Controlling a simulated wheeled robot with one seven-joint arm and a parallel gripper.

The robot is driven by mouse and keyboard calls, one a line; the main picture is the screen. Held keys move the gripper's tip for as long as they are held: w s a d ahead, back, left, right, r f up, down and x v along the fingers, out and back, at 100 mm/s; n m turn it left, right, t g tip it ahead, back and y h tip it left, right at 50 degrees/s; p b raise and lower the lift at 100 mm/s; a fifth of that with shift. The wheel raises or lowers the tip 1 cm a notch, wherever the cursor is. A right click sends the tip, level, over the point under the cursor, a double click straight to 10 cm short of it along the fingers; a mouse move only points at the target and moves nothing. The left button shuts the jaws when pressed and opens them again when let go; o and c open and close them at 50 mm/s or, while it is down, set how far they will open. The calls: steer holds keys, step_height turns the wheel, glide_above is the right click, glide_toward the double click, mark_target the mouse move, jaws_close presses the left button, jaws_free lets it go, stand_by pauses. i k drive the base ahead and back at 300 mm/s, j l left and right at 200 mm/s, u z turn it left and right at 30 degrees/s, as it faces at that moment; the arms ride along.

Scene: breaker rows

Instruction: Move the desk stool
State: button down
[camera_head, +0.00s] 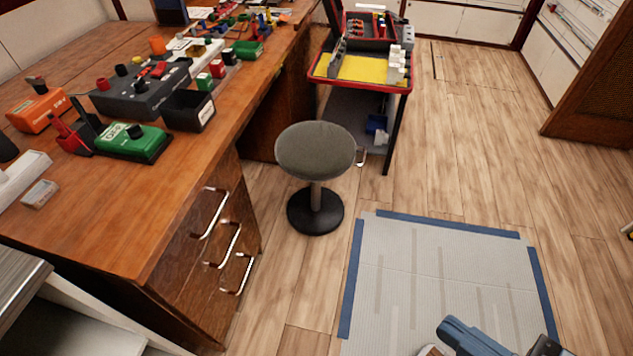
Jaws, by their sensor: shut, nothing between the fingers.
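The desk stool (315,150) stands upright on the wood floor, just right of the desk's drawers. It has a round grey-green seat, a short grey post and a round black base (315,211). Its seat is close to the red-edged cart behind it; I cannot tell whether they touch. A blue and black part, which looks like my own arm, shows at the bottom edge, well apart from the stool. My gripper's fingers are not visible.
A pale mat (440,270) edged with blue tape lies empty on the floor, front right of the stool. The wooden desk (150,215) with drawer handles bounds the left. The cart (365,88) stands behind the stool. Open floor (480,150) extends right.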

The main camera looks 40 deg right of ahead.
mark_target(315, 152)
steer(key=i+l+u, duration=0.25)
steer(key=i+l, duration=0.4)
steer(key=i+l+u, duration=0.2)
steer(key=i+l, duration=0.5)
steer(key=l, duration=0.1)
